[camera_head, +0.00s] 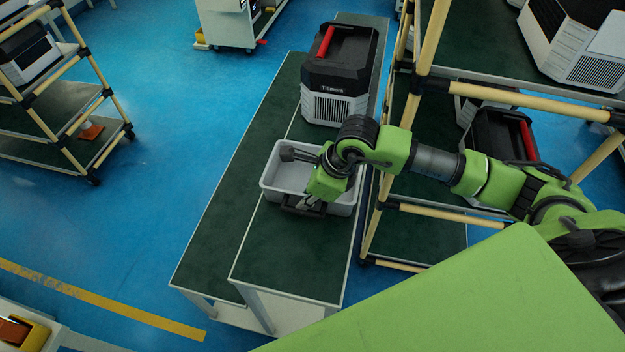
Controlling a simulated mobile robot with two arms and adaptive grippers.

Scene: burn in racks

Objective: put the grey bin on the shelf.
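The grey bin (284,177) sits upright on the green-topped table (290,258), near the middle of the head view. My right arm reaches in from the right over the bin. My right gripper (303,205) is at the bin's near wall, pointing down. Its dark fingers overlap the rim there, but whether they are closed on it I cannot tell. The wrist hides part of the bin's inside and right side. A rack with tan tubes and green shelves (425,232) stands right of the table. My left gripper is not in view.
A black and white machine with a red handle (340,75) stands on the table just behind the bin. Similar machines sit on the rack (500,135). A rack post (428,45) rises between table and shelves. The table's near end is clear.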

